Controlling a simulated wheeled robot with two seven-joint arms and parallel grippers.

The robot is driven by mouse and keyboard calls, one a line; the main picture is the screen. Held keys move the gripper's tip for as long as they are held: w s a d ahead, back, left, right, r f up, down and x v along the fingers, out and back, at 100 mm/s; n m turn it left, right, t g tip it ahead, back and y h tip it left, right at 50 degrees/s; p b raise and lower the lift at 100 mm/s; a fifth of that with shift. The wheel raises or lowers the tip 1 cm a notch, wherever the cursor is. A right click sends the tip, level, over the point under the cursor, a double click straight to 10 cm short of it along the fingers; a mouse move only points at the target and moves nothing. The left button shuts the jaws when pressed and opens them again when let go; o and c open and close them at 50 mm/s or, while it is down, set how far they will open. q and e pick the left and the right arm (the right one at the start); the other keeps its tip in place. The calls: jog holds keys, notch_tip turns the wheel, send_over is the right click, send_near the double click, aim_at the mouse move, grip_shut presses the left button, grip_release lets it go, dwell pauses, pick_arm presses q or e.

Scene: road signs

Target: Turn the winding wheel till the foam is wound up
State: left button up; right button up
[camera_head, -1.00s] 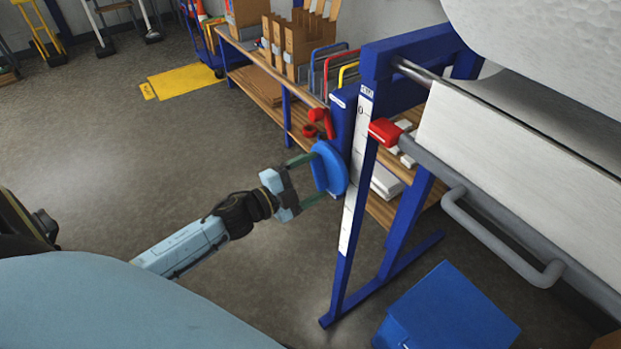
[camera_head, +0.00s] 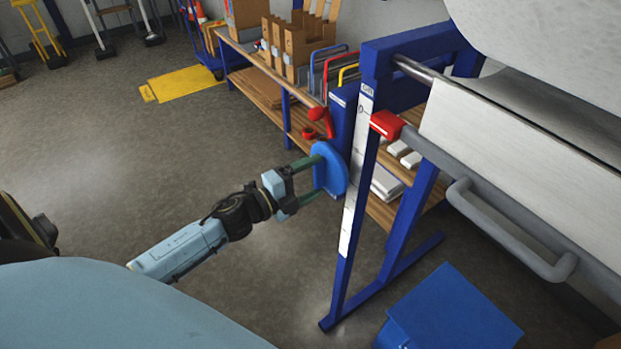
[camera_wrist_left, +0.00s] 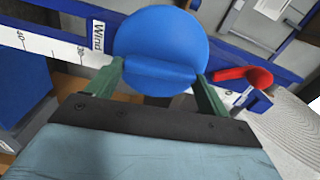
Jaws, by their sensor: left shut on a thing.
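The blue winding wheel (camera_head: 333,170) is mounted on the side of a blue frame (camera_head: 372,130). In the left wrist view the wheel (camera_wrist_left: 160,40) shows as a round disc with a raised bar across it. My left gripper (camera_head: 304,182) is shut on that bar, one green finger at each end (camera_wrist_left: 158,80). A red-knobbed lever (camera_head: 318,115) sits just above the wheel. The white foam roll (camera_head: 560,40) hangs at the upper right, cut off by the picture edge, with a pale sheet (camera_head: 520,140) below it. My right gripper is not in view.
A grey bar with a handle (camera_head: 510,235) and a red end cap (camera_head: 386,125) runs along the frame's front. A blue box (camera_head: 450,315) stands on the floor below. A wooden shelf bench (camera_head: 285,90) stands behind.

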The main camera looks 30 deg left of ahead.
pick_arm(q)
jog(key=o, duration=0.9)
jog(key=shift+o, duration=0.2)
jog(key=shift+s, duration=0.1)
jog(key=b+v, duration=0.1)
jog(key=v, duration=1.2)
jog(key=shift+b, duration=0.35)
jog(key=shift+s, duration=0.1)
